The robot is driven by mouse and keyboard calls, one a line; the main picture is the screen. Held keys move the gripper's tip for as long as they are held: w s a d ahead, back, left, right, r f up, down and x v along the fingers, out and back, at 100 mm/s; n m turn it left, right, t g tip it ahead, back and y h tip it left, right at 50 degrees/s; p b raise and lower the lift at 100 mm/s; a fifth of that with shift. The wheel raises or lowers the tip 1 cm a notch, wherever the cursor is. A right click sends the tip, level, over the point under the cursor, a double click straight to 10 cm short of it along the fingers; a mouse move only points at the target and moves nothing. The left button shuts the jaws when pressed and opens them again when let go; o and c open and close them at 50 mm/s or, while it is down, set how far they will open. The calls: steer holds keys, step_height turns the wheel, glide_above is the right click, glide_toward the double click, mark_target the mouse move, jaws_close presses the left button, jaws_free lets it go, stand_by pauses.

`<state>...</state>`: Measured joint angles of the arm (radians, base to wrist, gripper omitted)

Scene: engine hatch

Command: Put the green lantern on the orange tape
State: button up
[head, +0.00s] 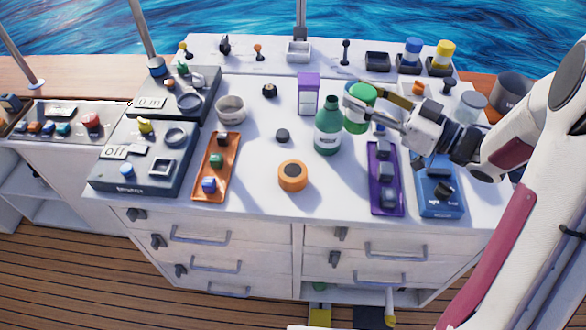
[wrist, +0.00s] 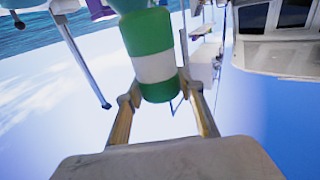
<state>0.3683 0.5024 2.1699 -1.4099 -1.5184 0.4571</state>
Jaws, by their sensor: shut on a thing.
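The green lantern (head: 360,108), a green cylinder with a pale middle band, is at the back right of the white counter. My gripper (head: 368,98) is shut on it, one finger on each side. In the wrist view, the lantern (wrist: 153,66) sits between the two fingers of my gripper (wrist: 160,97). I cannot tell whether its base touches the counter. The orange tape (head: 292,176), a round roll with a dark centre, lies near the counter's front middle, left of and nearer than the lantern. Nothing stands on it.
A green bottle (head: 327,130) stands between the lantern and the tape. A purple box (head: 308,92) is behind the bottle. A purple tray (head: 377,200) lies right of the tape, an orange tray (head: 226,181) left. A small black knob (head: 282,136) lies behind the tape.

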steer(key=s+a+n+g+y, duration=0.1)
steer(key=s+a+n+g, duration=0.1)
steer(key=a, duration=0.5)
steer(key=s+a+n+g+y, duration=0.1)
steer(key=s+a+n+g, duration=0.1)
steer(key=a+g, duration=0.3)
steer(key=shift+s+a+r+n, duration=0.3)
steer(key=shift+s+a+r, duration=0.15)
steer(key=shift+s+a, duration=0.45)
steer(key=shift+f, duration=0.1)
step_height(320, 180, down, 6)
steer(key=shift+f, duration=0.1)
steer(key=shift+f, duration=1.8)
steer(key=shift+f, duration=0.15)
steer(key=o, duration=1.2)
steer(key=shift+o, duration=0.2)
